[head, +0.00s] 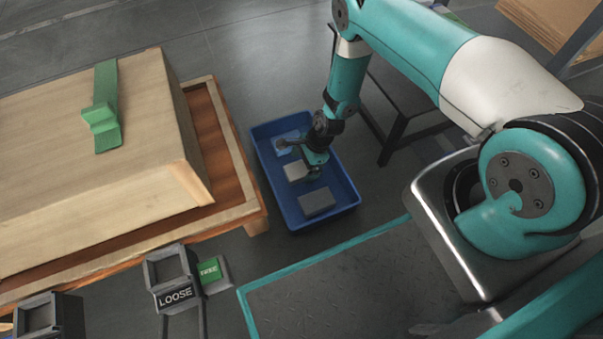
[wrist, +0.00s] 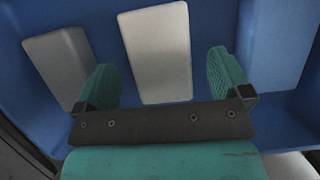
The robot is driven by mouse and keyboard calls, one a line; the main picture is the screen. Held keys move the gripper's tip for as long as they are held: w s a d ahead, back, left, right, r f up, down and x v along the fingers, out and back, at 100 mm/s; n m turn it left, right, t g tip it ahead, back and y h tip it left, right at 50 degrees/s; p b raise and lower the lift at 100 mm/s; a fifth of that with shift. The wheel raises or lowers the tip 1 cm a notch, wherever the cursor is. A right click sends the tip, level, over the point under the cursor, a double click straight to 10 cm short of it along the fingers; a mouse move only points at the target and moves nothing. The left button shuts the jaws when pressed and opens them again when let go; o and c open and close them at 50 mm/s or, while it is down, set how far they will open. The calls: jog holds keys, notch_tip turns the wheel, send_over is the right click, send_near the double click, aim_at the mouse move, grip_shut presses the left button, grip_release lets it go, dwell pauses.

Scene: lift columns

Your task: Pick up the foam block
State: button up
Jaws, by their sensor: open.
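A blue tote (head: 270,193) stands on the floor and holds three blocks. A light grey block (head: 296,170), the likely foam block, lies in the middle; it also shows in the wrist view (wrist: 157,52). A darker grey block (head: 317,202) lies nearer in the tote and shows at the left of the wrist view (wrist: 58,62). A light blue block (head: 287,138) lies at the far end and shows at the right of the wrist view (wrist: 273,45). My gripper (wrist: 164,80) is open and empty above the tote, its fingers on either side of the light grey block's near end.
A wooden table (head: 228,140) with a large wooden block (head: 150,150) and a green piece (head: 105,110) stands at the left. A stand labelled LOOSE (head: 175,296) is at the lower left. A dark bench (head: 395,100) stands behind the tote.

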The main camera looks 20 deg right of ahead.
jog(key=b+x, duration=0.1)
jog(key=x, duration=0.1)
jog(key=shift+a+f, duration=0.1)
jog(key=shift+f, duration=0.25)
jog(key=shift+r, duration=0.15)
jog(key=shift+c, duration=0.3)
jog(key=c, duration=0.9)
